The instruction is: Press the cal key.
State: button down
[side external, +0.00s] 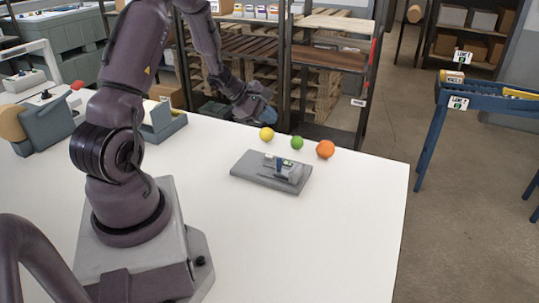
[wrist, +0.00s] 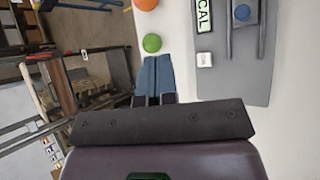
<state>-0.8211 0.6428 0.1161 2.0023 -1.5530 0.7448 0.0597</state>
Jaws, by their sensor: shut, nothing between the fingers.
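A flat grey device (side external: 270,172) lies on the white table, with a raised part on its right side. In the wrist view the device (wrist: 256,92) carries a green-framed label (wrist: 204,17) reading CAL. A small white key (wrist: 204,59) sits beside that label; its lettering is too small to read.
A yellow fruit (side external: 266,134), a green fruit (side external: 297,143) and an orange fruit (side external: 325,149) stand behind the device. The white table (side external: 330,235) is clear in front and to the right. Shelving (side external: 330,60) stands beyond the table's far edge.

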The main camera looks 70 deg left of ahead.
aim_at(269, 156)
jog(key=shift+f, duration=4.4)
jog(key=shift+f, duration=0.4)
jog(key=shift+f, duration=0.4)
jog(key=shift+r, duration=0.8)
jog(key=shift+r, duration=0.1)
jog(key=shift+r, duration=2.45)
